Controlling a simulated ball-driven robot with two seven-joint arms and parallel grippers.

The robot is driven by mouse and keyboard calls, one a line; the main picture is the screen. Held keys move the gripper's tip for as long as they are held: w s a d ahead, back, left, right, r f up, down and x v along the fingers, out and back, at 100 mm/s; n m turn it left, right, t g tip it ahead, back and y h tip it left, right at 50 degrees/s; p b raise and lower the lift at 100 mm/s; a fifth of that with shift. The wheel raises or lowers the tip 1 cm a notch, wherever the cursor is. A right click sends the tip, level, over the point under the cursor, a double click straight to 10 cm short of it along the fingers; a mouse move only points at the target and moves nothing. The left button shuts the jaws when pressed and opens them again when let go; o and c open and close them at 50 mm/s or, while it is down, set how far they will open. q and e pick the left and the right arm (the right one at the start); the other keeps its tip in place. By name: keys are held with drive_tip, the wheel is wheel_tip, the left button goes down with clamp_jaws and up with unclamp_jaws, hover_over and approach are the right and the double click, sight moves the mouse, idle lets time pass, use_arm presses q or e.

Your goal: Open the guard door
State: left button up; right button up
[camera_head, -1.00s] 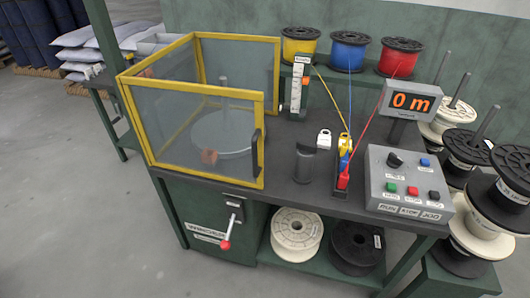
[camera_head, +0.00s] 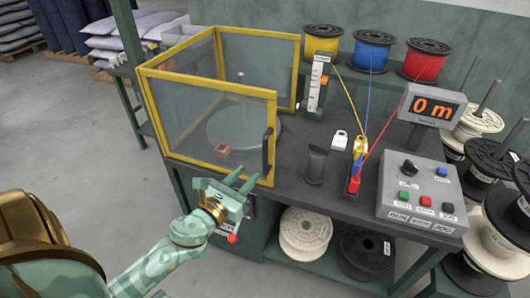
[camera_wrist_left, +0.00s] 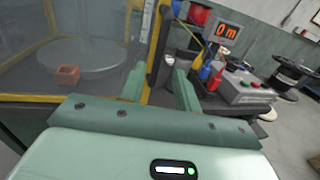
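The guard door (camera_head: 215,125) is the yellow-framed clear front panel of the enclosure on the bench, and it is closed. Its dark vertical handle (camera_head: 267,152) is at the panel's right edge. My left gripper (camera_head: 238,181) is in front of the panel's lower right part, left of and below the handle, its two fingers apart and empty. In the left wrist view the fingers (camera_wrist_left: 158,88) point toward the door's yellow edge post (camera_wrist_left: 157,45), with a gap between them. My right gripper is not in view.
Inside the enclosure are a grey turntable (camera_head: 245,128) and a small copper-coloured block (camera_head: 222,151). A control box (camera_head: 420,195) and a display (camera_head: 432,106) stand to the right. A red-knobbed lever (camera_head: 232,238) is below my left gripper.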

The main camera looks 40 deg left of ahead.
sight(264, 157)
use_arm(q)
drive_tip(key=w, duration=1)
drive_tip(key=shift+a+f, duration=0.1)
drive_tip(key=shift+a, duration=0.1)
clamp_jaws()
